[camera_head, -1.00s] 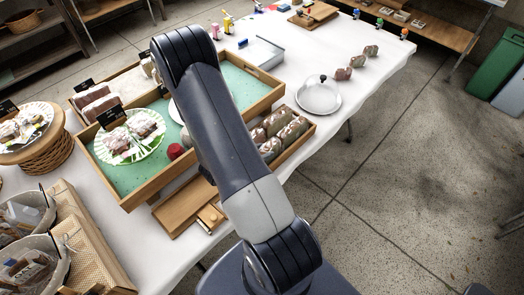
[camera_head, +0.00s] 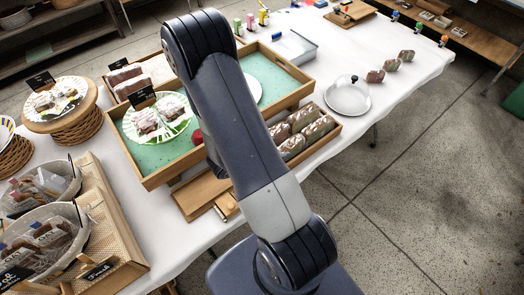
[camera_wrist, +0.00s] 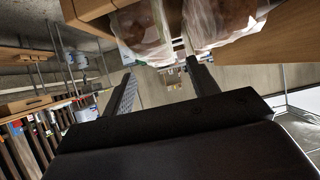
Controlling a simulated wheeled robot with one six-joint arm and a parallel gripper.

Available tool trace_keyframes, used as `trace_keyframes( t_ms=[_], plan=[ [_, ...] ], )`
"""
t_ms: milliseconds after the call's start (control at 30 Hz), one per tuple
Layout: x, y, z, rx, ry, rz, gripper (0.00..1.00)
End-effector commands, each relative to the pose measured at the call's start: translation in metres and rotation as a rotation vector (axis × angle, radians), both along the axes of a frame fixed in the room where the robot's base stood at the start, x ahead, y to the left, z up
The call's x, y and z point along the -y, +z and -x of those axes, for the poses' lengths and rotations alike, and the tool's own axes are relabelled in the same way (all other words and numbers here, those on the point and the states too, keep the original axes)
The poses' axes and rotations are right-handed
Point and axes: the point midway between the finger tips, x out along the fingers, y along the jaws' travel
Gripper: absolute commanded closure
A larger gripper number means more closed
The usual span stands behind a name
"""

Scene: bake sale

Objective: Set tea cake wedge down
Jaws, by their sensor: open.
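My gripper (camera_wrist: 162,82) shows in the wrist view with its two dark fingers apart and nothing visible between them. Two clear-wrapped brown baked pieces (camera_wrist: 146,30) lie just beyond the fingertips, at the top of that view, beside a wooden edge. I cannot tell whether either is the tea cake wedge. In the head view my arm hides the gripper. Iced cake pieces lie on a green-striped plate (camera_head: 183,132) in a green-lined wooden tray (camera_head: 150,158). A bare white plate (camera_head: 253,88) is partly hidden behind my arm.
Wrapped loaves (camera_head: 318,127) fill a small wooden tray right of my arm. Baskets (camera_head: 50,240) and a cake stand (camera_head: 60,120) crowd the left.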

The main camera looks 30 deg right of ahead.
Motion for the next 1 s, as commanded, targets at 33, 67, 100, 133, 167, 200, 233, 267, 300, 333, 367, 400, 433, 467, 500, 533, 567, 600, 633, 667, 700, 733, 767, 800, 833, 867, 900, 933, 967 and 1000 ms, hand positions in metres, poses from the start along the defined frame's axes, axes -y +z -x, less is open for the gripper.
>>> trace_keyframes(
  t_ms=[33,67,100,133,167,200,233,267,300,333,367,400,433,467,500,533,567,600,633,667,700,733,767,800,833,867,900,933,967,1000],
  plan=[
    [-0.01,0.005,0.0,0.001,0.006,0.0,0.44],
    [-0.014,0.008,0.001,0.001,0.005,0.0,0.44],
    [-0.021,0.012,0.001,0.002,0.005,0.0,0.44],
    [-0.025,0.014,0.001,0.002,0.006,0.001,0.44],
    [-0.029,0.016,0.001,0.002,0.005,0.0,0.44],
    [-0.035,0.019,0.002,0.001,0.005,-0.001,0.44],
    [-0.039,0.021,0.002,0.001,0.005,-0.001,0.44],
    [-0.043,0.023,0.003,0.002,0.004,-0.001,0.44],
    [-0.047,0.026,0.003,0.002,0.004,-0.001,0.44],
    [-0.05,0.028,0.003,0.001,0.003,0.0,0.44],
    [-0.052,0.029,0.003,0.001,0.004,0.0,0.44],
    [-0.055,0.031,0.004,0.0,0.002,0.0,0.44],
    [-0.057,0.032,0.004,0.0,0.002,0.0,0.44],
    [-0.059,0.032,0.004,0.0,0.002,0.0,0.44],
    [-0.061,0.033,0.005,0.0,0.001,0.0,0.44],
    [-0.061,0.034,0.005,0.0,0.0,0.0,0.44],
    [-0.062,0.034,0.005,0.0,-0.001,0.0,0.44],
    [-0.063,0.034,0.005,-0.001,0.0,-0.001,0.44],
    [-0.063,0.035,0.005,-0.001,0.0,-0.001,0.44],
    [-0.063,0.035,0.005,-0.001,0.0,-0.001,0.44],
    [-0.063,0.035,0.006,-0.001,0.0,-0.001,0.44],
    [-0.063,0.035,0.006,-0.001,0.0,-0.001,0.44],
    [-0.063,0.035,0.006,-0.001,0.0,-0.001,0.44],
    [-0.063,0.035,0.006,-0.001,0.0,-0.001,0.44],
    [-0.063,0.035,0.006,-0.001,0.0,-0.001,0.44],
    [-0.063,0.035,0.006,-0.001,0.0,-0.001,0.44],
    [-0.063,0.035,0.006,-0.001,0.0,-0.001,0.44],
    [-0.063,0.034,0.006,-0.001,0.0,-0.001,0.44],
    [-0.063,0.034,0.006,-0.001,0.0,-0.001,0.44],
    [-0.063,0.034,0.006,-0.001,0.0,-0.001,0.44]
  ],
)
